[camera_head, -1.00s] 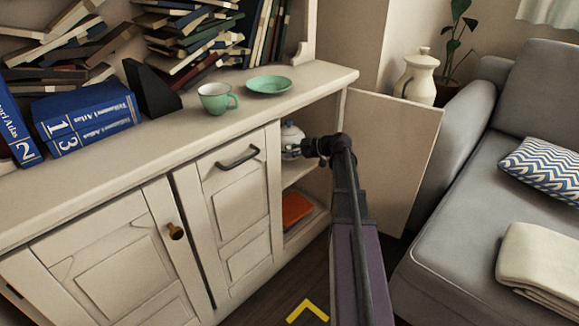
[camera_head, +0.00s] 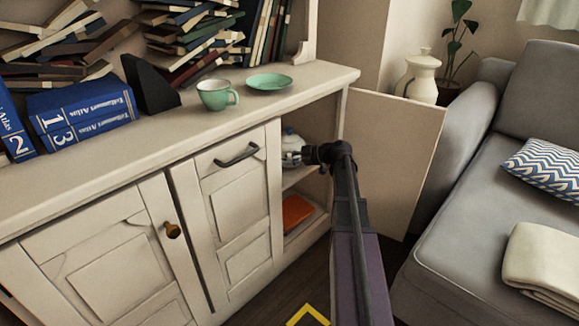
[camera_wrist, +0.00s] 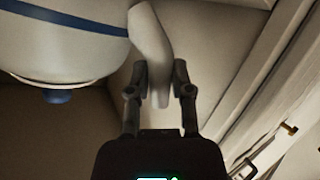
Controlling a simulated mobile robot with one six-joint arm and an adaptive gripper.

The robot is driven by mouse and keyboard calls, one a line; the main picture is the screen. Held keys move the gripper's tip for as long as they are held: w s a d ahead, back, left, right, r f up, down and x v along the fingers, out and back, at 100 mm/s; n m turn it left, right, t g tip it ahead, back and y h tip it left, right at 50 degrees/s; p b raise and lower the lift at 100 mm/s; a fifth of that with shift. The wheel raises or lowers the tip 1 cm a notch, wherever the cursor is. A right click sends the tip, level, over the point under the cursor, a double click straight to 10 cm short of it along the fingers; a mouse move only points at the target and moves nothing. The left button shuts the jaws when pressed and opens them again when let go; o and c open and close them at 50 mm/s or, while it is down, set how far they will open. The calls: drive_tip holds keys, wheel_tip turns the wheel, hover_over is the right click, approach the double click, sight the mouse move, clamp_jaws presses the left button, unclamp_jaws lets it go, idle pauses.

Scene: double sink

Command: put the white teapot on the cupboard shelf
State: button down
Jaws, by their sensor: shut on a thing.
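The white teapot (camera_head: 291,147) has a blue knob and is inside the upper compartment of the open cupboard, upright, just above or on the cupboard shelf (camera_head: 296,178); I cannot tell whether it touches. My gripper (camera_head: 308,155) reaches in from the right. In the wrist view, the teapot body (camera_wrist: 70,45) with a blue band fills the upper left, appearing upside down with the knob at the bottom. There my gripper (camera_wrist: 160,82) is shut on a pale projecting part of the teapot, its handle or spout.
The open cupboard door (camera_head: 395,155) stands right of my arm. A closed door (camera_head: 235,205) borders the opening on the left. An orange book (camera_head: 297,211) lies in the lower compartment. A green cup (camera_head: 216,95) and saucer (camera_head: 269,83) stand on top. A grey sofa (camera_head: 470,220) is at right.

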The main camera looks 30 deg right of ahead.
drive_tip(key=shift+f, duration=0.45)
drive_tip(key=c, duration=0.5)
unclamp_jaws()
drive_tip(key=shift+c, duration=0.2)
drive_tip(key=shift+s+d+r, duration=0.1)
drive_tip(key=p+v, duration=0.3)
drive_tip(key=v, duration=0.8)
drive_tip(key=shift+s+d+p, duration=0.2)
drive_tip(key=shift+s+p, duration=0.05)
drive_tip(key=shift+p, duration=0.15)
drive_tip(key=shift+r, duration=0.1)
